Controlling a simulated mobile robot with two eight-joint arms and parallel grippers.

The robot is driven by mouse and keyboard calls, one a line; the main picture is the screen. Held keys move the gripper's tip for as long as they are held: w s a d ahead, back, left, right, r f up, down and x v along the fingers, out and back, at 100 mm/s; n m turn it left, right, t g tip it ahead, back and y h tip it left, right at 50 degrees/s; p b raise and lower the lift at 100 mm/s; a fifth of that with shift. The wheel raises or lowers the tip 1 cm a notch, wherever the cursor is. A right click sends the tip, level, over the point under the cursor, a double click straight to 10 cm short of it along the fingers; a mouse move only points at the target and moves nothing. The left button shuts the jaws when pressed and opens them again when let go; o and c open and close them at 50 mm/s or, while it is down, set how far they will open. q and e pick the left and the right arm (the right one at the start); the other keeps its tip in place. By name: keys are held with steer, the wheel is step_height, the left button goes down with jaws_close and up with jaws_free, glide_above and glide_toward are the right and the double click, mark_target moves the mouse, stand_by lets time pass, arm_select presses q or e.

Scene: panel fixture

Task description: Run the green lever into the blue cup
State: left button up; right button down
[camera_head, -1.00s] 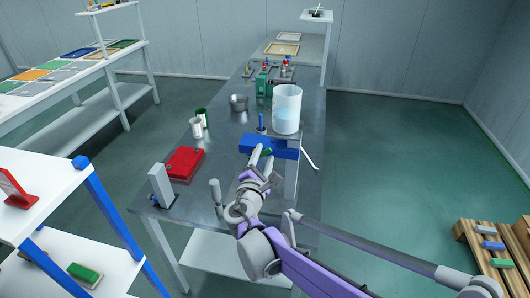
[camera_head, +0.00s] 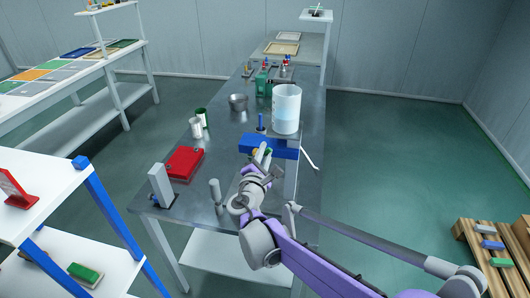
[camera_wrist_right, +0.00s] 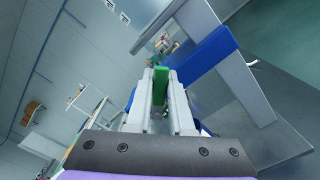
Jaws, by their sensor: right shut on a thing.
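The green lever (camera_wrist_right: 160,86) shows between the two pale fingers of my right gripper (camera_wrist_right: 160,92) in the right wrist view. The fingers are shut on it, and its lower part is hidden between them. In the head view my right gripper (camera_head: 262,156) is at the near face of the blue fixture block (camera_head: 258,143) on the metal table. The lever is mostly hidden there by the fingers. I cannot make out a separate blue cup. The blue block also shows in the right wrist view (camera_wrist_right: 207,55), just beyond and right of the fingertips. My left gripper is not in view.
A red case (camera_head: 185,163), a white can (camera_head: 195,127) and a grey bucket (camera_head: 238,102) are on the metal table (camera_head: 222,150). The table's right edge is close to the block.

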steer(key=shift+a+r+n, duration=0.1)
steer(key=shift+n, duration=0.3)
steer(key=n, duration=0.1)
steer(key=a+r+n, duration=0.1)
steer(key=n, duration=0.1)
steer(key=shift+w+n, duration=0.15)
steer(key=shift+n, duration=0.15)
steer(key=shift+w+a+r+n, duration=0.1)
steer(key=shift+a+n, duration=0.25)
steer(key=shift+n, duration=0.6)
steer(key=shift+w+a+r+n, duration=0.1)
steer(key=shift+a+n, duration=0.25)
steer(key=shift+n, duration=0.55)
steer(key=shift+w+a+n, duration=0.1)
steer(key=shift+a+n, duration=0.25)
steer(key=shift+n, duration=0.6)
steer(key=c, duration=0.8)
jaws_free()
